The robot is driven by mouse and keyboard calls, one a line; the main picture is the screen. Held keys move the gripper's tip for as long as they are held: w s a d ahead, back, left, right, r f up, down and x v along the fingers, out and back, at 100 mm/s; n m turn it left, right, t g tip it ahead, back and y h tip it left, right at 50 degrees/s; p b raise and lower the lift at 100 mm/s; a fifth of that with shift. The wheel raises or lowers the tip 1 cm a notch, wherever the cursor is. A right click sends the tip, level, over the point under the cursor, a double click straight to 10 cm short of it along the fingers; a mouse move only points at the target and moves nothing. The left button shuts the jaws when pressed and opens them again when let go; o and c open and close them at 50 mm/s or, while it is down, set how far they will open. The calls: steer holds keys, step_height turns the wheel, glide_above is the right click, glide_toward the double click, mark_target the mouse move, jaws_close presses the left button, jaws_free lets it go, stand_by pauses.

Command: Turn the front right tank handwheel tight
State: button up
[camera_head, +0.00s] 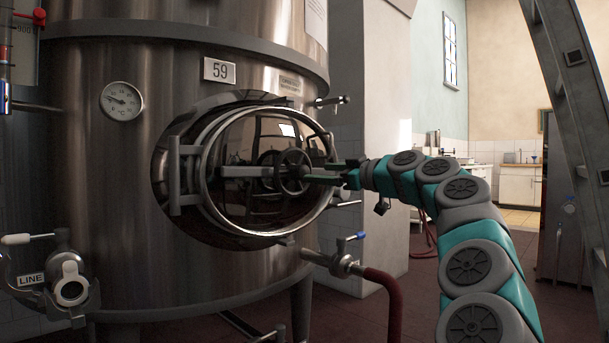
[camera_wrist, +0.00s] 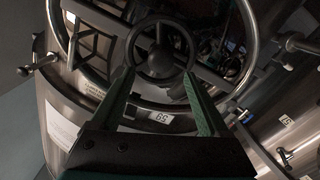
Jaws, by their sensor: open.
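The dark, spoked handwheel (camera_head: 293,171) is at the centre of the round, shiny hatch door (camera_head: 240,150) on the steel tank (camera_head: 100,200). A crossbar (camera_head: 240,172) runs behind it. My gripper (camera_head: 323,172) is open and reaches in from the right, with its fingertips close to the wheel. In the wrist view, the handwheel (camera_wrist: 160,50) is straight ahead, and the gripper (camera_wrist: 158,74) has one green finger at each side of its lower rim. I cannot tell whether the fingers touch the rim. Nothing is held.
A small lever (camera_head: 330,101) sticks out at the hatch's upper right. A blue-handled valve (camera_head: 345,262) with a red hose (camera_head: 385,300) is below right. Number plate 59 (camera_head: 219,70) and a dial gauge (camera_head: 122,101) are above. A dark ladder-like frame (camera_head: 575,80) stands at far right.

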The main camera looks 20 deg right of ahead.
mark_target(306, 172)
steer(key=shift+p+x, duration=0.4)
steer(key=shift+x, duration=2.65)
steer(key=shift+f, duration=0.1)
steer(key=shift+c, duration=0.2)
jaws_close()
